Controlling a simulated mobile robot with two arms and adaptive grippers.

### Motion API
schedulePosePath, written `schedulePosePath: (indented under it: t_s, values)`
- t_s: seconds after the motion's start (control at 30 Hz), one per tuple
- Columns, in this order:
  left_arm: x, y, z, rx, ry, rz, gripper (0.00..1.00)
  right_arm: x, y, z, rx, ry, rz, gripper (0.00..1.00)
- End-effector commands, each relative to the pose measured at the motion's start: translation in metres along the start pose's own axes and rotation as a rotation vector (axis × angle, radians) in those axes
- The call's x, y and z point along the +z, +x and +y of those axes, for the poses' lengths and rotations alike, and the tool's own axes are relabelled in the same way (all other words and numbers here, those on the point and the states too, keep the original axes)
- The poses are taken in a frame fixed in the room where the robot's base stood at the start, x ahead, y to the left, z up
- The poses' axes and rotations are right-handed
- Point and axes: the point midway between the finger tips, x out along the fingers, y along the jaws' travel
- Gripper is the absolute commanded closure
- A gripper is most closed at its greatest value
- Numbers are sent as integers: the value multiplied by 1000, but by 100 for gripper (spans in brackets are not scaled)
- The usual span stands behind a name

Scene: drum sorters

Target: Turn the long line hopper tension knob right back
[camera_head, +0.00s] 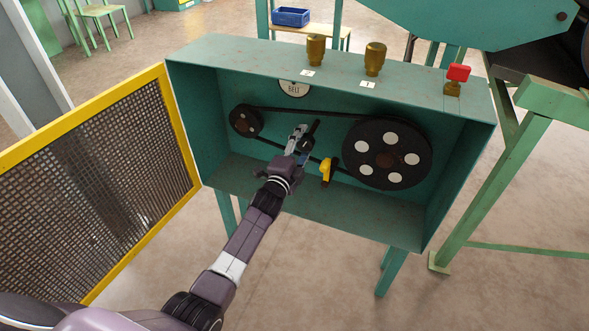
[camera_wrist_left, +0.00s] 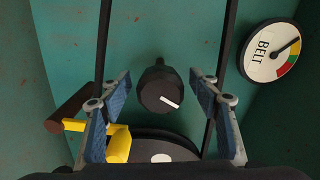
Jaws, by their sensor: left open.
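The tension knob (camera_wrist_left: 158,88) is black and round with a white pointer line. In the left wrist view it sits on the green back wall between the two belt runs, its pointer aimed to the lower right. My left gripper (camera_head: 303,140) reaches into the open green housing (camera_head: 225,165). In the left wrist view, its blue-padded fingers (camera_wrist_left: 160,92) are spread on either side of the knob with gaps, not visibly touching it. In the head view the gripper makes the knob hard to make out. The BELT gauge (camera_wrist_left: 271,52) has a dark needle near its coloured band. My right gripper is not in view.
A yellow handle (camera_head: 326,170) sits close to the gripper. A small pulley (camera_head: 245,120) and a large pulley (camera_head: 387,153) carry the belt. A yellow-framed mesh door (camera_head: 182,130) stands open at left. Brass fittings (camera_head: 375,60) and a red knob (camera_head: 459,73) top the housing.

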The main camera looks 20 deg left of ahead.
Motion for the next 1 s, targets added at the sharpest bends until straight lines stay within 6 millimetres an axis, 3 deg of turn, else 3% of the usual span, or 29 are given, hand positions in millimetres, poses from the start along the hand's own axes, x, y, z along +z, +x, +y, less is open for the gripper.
schedulePosePath:
  t_s: [0.4,1.0]
  values:
    - [-1,0,-2,-1,616,0,44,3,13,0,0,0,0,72]
    - [-4,0,-4,-1,1308,1,44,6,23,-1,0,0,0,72]
